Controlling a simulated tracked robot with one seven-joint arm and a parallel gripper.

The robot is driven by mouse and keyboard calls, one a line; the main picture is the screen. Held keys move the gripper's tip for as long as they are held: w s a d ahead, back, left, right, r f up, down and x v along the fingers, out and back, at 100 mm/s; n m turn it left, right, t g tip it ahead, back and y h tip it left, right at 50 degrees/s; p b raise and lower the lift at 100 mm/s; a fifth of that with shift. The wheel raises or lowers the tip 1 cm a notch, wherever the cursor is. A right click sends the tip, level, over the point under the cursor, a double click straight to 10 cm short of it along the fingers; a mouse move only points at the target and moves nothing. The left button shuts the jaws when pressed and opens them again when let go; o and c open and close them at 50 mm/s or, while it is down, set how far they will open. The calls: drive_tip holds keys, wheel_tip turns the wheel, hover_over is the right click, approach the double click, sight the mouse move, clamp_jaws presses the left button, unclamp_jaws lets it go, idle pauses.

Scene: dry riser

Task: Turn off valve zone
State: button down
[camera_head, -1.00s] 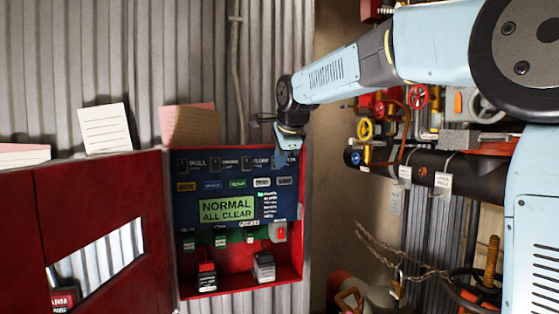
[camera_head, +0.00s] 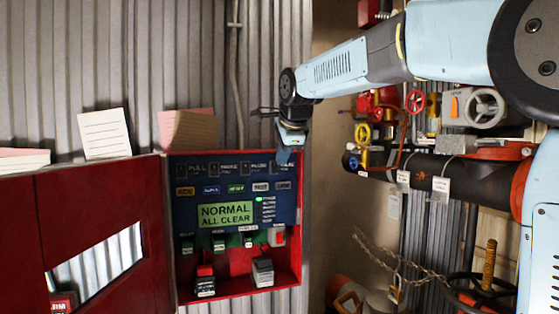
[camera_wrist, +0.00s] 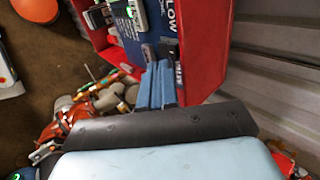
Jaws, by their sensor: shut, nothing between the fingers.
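The alarm panel (camera_head: 182,210) is blue, set in an open red cabinet (camera_head: 297,225). Its green display (camera_head: 227,214) reads "NORMAL ALL CLEAR". A row of dark switches (camera_head: 214,170) runs along its top; most labels are too small to read, so I cannot tell which is the valve zone switch. My gripper (camera_head: 284,157) is shut and empty at the panel's top right corner, hiding part of the rightmost switch. In the wrist view its blue fingers (camera_wrist: 157,86) point at dark switches (camera_wrist: 167,50) beside the text "LOW". Contact cannot be told.
The cabinet's red door (camera_head: 100,225) stands open at left. Papers (camera_head: 104,134) rest along the top. Pipes with a red handwheel (camera_head: 416,101) and a yellow handwheel (camera_head: 362,133) are at right, with a chain (camera_head: 385,252) below. Corrugated wall lies behind the cabinet.

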drive_tip(key=v, duration=1)
drive_tip(key=shift+s, duration=0.55)
drive_tip(key=shift+d, duration=0.15)
drive_tip(key=shift+s+a+f, duration=0.2)
drive_tip(key=shift+f, duration=0.35)
drive_tip(key=shift+f, duration=0.1)
approach(276, 173)
wheel_tip(276, 173, down, 4)
drive_tip(key=w, duration=0.2)
drive_tip(key=shift+w+a+f, duration=0.3)
drive_tip(key=shift+w+a, duration=0.35)
drive_tip(key=shift+w, duration=0.1)
